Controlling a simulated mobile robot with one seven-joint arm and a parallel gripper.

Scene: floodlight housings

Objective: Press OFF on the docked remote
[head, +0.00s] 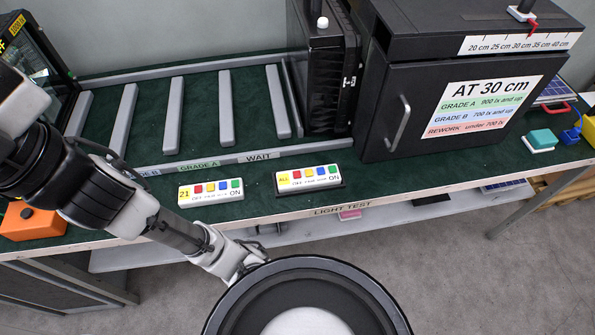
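The docked remote (309,178) is a white box in a black dock on the green bench, near its front edge. It has a yellow ALL label and red, yellow, blue and green buttons; OFF is printed at the left below the row and ON at the right. A similar white remote (211,191) with a yellow 21 label lies to its left. My arm reaches from the upper left to my gripper (245,264), which is in front of the bench edge, below and left of the docked remote and apart from it. The fingers are too small to read.
A black cabinet (400,110) with an AT 30 cm sign stands behind right. Grey dividers (175,110) form lanes at the back. An orange box (32,221) sits at the left, a teal-topped block (541,140) at the right. The bench front right of the dock is clear.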

